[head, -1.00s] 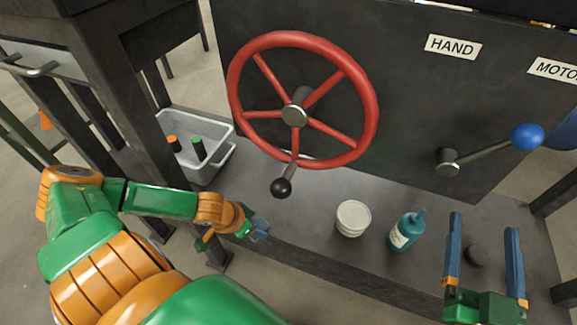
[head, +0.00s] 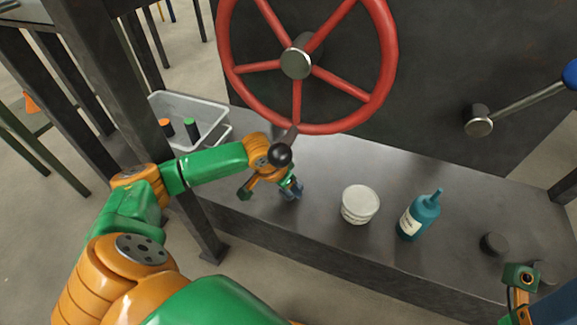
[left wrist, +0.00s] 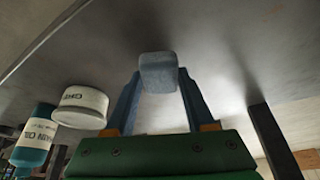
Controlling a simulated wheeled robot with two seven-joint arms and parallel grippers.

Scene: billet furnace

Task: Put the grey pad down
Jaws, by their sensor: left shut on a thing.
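My left gripper (head: 291,190) is shut on the grey pad (left wrist: 158,72), a small blue-grey block with rounded corners held between the blue fingertips in the left wrist view. In the head view the gripper is low at the dark grey ledge (head: 300,235), left of the white tub (head: 359,204), and the fingers mostly hide the pad. I cannot tell whether the pad touches the ledge. My right gripper (head: 540,295) is partly in view at the lower right corner; its fingers are cut off.
A red handwheel (head: 232,68) with a black knob (head: 279,155) hangs just above my left wrist. A teal bottle (head: 420,216) and a black puck (head: 495,244) stand right of the tub. A grey bin (head: 216,112) with two cylinders is at the left. The ledge front is clear.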

